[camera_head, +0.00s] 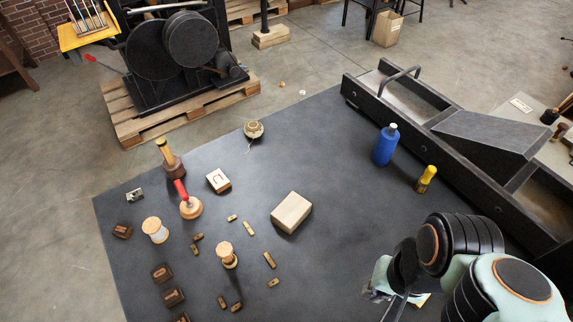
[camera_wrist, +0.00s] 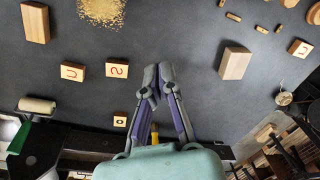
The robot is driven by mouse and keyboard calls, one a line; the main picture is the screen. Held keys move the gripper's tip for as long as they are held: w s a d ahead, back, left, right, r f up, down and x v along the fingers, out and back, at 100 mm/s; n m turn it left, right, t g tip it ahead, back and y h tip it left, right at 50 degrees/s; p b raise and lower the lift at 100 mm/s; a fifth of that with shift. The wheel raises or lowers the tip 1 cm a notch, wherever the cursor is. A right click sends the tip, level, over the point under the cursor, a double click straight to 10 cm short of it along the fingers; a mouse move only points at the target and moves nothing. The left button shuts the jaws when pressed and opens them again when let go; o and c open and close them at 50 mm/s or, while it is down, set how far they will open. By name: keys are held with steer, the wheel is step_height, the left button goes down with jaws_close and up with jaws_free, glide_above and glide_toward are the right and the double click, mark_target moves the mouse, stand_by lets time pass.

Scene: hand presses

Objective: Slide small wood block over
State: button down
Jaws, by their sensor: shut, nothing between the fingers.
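A pale wood block (camera_head: 291,212) lies flat near the middle of the dark table (camera_head: 330,130). It also appears in the wrist view (camera_wrist: 235,63), right of the fingers and apart from them. A second wood block (camera_wrist: 36,22) lies at the upper left of the wrist view. I cannot tell which block the task means. My gripper (camera_wrist: 152,82) is shut and empty over bare table, between the two blocks. In the head view my gripper (camera_head: 376,292) is at the lower right, partly hidden by my arm.
Letter tiles (camera_wrist: 116,68) lie left of the fingers. A blue bottle (camera_head: 385,145) and a yellow-handled tool (camera_head: 426,178) stand by the black press frame (camera_head: 480,140). Stamps, spools and small wooden pieces crowd the table's left half. A pile of grains (camera_wrist: 102,10) lies at the wrist view's top.

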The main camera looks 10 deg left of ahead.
steer(key=w+r+m+t, duration=0.2)
steer(key=w+r+m, duration=0.3)
steer(key=w, duration=0.5)
steer(key=m, duration=0.4)
glide_above(272, 229)
steer(key=w+d, duration=0.2)
steer(key=d, duration=0.1)
step_height(272, 229, down, 11)
steer(key=s+a+f+g, duration=0.1)
steer(key=a+f, duration=0.1)
steer(key=f, duration=0.4)
steer(key=s+a+f+n+g, duration=0.1)
steer(key=s+a+f, duration=0.1)
steer(key=f, duration=0.4)
steer(key=s+a+f+n, duration=0.1)
steer(key=s+a+f, duration=0.1)
steer(key=f, duration=0.3)
steer(key=shift+f+g+h, duration=0.4)
steer(key=shift+w+d+f, duration=0.15)
steer(key=shift+w+d, duration=1)
steer(key=shift+w, duration=0.05)
steer(key=shift+w+d, duration=0.3)
steer(key=shift+d, duration=0.05)
